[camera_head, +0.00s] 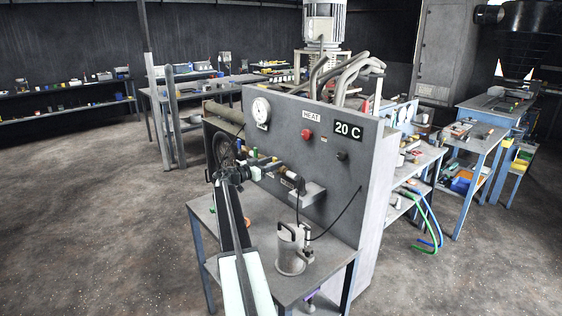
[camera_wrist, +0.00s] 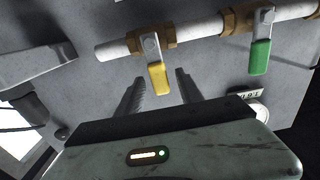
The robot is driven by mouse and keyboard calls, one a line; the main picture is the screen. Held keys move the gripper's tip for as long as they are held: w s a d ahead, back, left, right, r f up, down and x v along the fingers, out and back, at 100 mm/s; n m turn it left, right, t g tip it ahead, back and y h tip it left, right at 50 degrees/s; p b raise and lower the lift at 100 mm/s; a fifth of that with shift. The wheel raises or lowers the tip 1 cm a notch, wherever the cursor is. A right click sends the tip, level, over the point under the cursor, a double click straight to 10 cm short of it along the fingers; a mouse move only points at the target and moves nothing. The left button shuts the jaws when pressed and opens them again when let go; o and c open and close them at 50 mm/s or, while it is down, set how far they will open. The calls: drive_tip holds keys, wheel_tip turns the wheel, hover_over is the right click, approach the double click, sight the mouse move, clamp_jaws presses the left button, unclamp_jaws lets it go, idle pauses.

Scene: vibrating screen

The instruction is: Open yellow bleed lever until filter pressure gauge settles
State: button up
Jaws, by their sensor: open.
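The yellow lever (camera_wrist: 158,78) hangs from a brass valve on a white pipe in the wrist view. My gripper (camera_wrist: 160,76) is open, with one dark finger on each side of the lever in the picture. No contact shows, and I cannot tell the depth between them. In the head view my gripper (camera_head: 258,168) is close to the panel's pipework, and I cannot make out the yellow lever there. A round white gauge (camera_head: 261,111) is at the panel's upper left; its reading is too small to tell. A gauge (camera_wrist: 259,108) shows partly behind my gripper in the wrist view.
A green lever (camera_wrist: 260,57) hangs on the same pipe, right of the yellow one. The grey panel (camera_head: 370,190) carries a red button (camera_head: 306,135) and a "20 C" display (camera_head: 348,131). A metal jug (camera_head: 291,250) stands on the bench below. Open floor lies left.

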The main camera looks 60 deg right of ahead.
sight(281, 168)
drive_tip(key=x, duration=0.4)
drive_tip(key=shift+s+d, duration=0.1)
drive_tip(key=shift+d, duration=0.1)
clamp_jaws()
idle(1.2)
